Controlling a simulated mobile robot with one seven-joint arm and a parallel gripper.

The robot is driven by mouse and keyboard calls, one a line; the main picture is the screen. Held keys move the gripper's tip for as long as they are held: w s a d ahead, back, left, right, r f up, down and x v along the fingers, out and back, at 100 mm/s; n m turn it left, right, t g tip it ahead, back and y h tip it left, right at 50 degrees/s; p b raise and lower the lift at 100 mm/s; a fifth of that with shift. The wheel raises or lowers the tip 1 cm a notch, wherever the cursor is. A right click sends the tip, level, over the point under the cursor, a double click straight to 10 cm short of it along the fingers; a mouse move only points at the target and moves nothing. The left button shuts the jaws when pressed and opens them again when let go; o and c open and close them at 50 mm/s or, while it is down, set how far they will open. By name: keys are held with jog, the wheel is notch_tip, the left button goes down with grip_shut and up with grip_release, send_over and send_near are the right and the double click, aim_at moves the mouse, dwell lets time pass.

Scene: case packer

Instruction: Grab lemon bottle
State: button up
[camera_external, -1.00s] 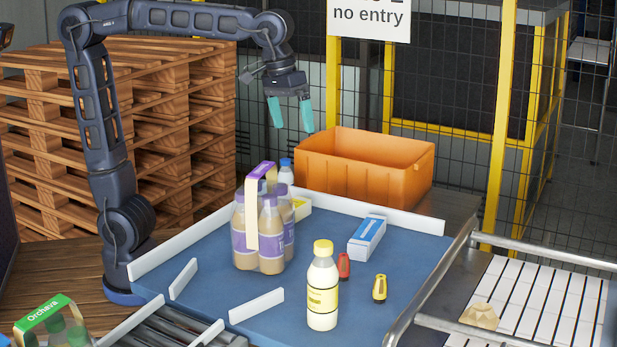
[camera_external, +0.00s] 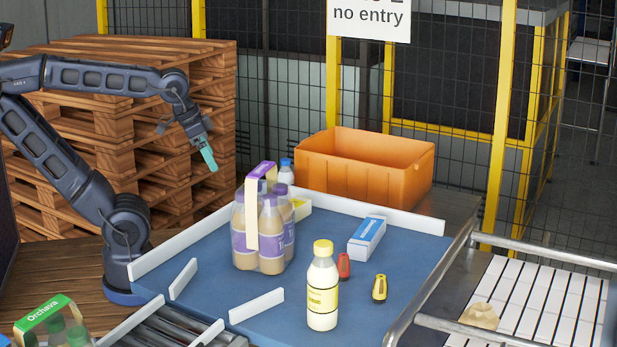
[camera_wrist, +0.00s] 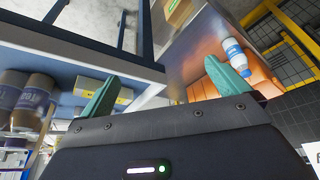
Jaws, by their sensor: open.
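The lemon bottle (camera_external: 322,286), pale yellow with a yellow cap and yellow label, stands upright at the front of the blue table (camera_external: 210,260) in the external view. I cannot make it out in the wrist view. My gripper (camera_external: 209,158) is open and empty. It hangs in the air at the back left, beyond the table and far from the lemon bottle. In the wrist view its two green fingers (camera_wrist: 163,88) are spread apart.
A bottle pack (camera_external: 262,225) with a purple handle stands left of the lemon bottle. An orange crate (camera_external: 365,178) and a blue-capped bottle (camera_external: 286,172) stand behind.

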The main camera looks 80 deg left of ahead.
dwell(0.4)
jog(key=c, duration=0.6)
jog(key=shift+o, duration=0.2)
